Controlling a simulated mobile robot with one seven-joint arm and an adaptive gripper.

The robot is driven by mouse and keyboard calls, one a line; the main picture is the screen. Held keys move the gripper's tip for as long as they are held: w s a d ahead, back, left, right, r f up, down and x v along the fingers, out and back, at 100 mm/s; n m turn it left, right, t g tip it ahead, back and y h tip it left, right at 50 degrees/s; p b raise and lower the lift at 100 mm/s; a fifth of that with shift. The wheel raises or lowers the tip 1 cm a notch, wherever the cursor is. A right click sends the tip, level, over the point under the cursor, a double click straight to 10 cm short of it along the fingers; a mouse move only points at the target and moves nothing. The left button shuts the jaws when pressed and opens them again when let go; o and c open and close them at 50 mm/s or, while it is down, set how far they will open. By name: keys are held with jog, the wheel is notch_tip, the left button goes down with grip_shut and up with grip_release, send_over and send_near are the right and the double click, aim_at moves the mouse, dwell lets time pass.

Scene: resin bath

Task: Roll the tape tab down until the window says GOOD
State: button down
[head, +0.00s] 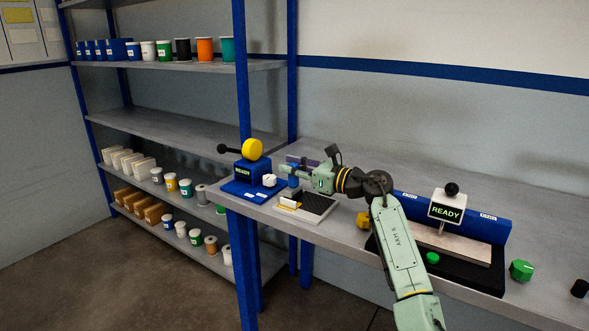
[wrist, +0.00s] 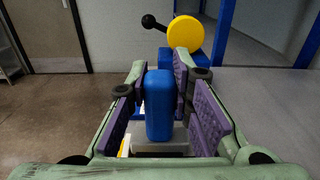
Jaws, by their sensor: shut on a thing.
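My gripper (head: 290,174) is shut on an upright blue block-shaped handle (wrist: 158,105). In the wrist view the handle stands between the purple finger pads, with a grey piece (wrist: 162,140) below it. In the head view the handle (head: 293,182) is partly hidden, above a dark plate (head: 318,204) with a white and yellow piece at its left end. I cannot tell which part is the tape tab. A blue stand with a yellow disc (head: 252,149) and black knob has a window (head: 246,174) reading READY. A second window (head: 447,211), on the blue bar fixture at right, also reads READY.
Shelves (head: 180,130) with cups stand at left. Bare bench (head: 400,180) lies behind my arm.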

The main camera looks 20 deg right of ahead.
jog(key=shift+w+a, duration=0.15)
dwell(0.5)
jog(key=shift+b+v, duration=0.5)
jog(key=shift+v, duration=0.7)
jog(key=shift+w+a, duration=0.15)
jog(key=shift+w, duration=0.05)
jog(key=shift+x, duration=0.9)
jog(key=shift+s, duration=0.15)
jog(key=shift+b+v, duration=0.5)
jog(key=shift+v, duration=0.35)
